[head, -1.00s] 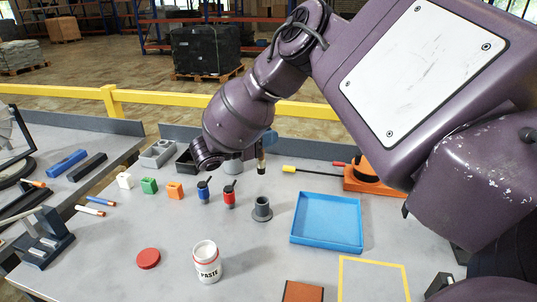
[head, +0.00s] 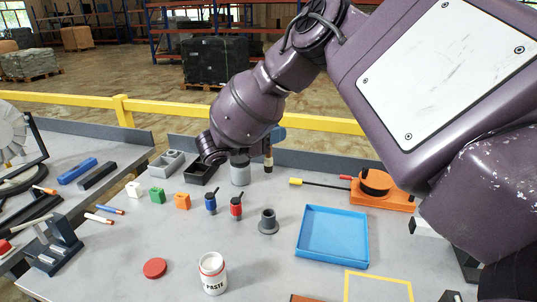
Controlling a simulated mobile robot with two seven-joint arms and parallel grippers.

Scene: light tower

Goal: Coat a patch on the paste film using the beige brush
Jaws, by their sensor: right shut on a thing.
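My right arm reaches in from the upper right, with its wrist over the back of the table. The right gripper (head: 271,137) is mostly hidden behind the wrist; a blue part of it shows. It is shut on a slim upright brush (head: 268,160), beige and dark, just right of a grey cup (head: 240,172). The brush tip is hard to make out. A white jar marked PASTE (head: 213,281) stands open at the front, its contents unclear. I cannot make out the paste film with certainty. My left gripper is not in view.
A blue tray (head: 332,259) lies right of centre, with a yellow outlined square (head: 378,276) in front. A red lid (head: 155,268), a blue bottle (head: 210,204), a red bottle (head: 236,207) and a grey holder (head: 268,222) stand nearby. An orange device (head: 383,198) sits at the back right.

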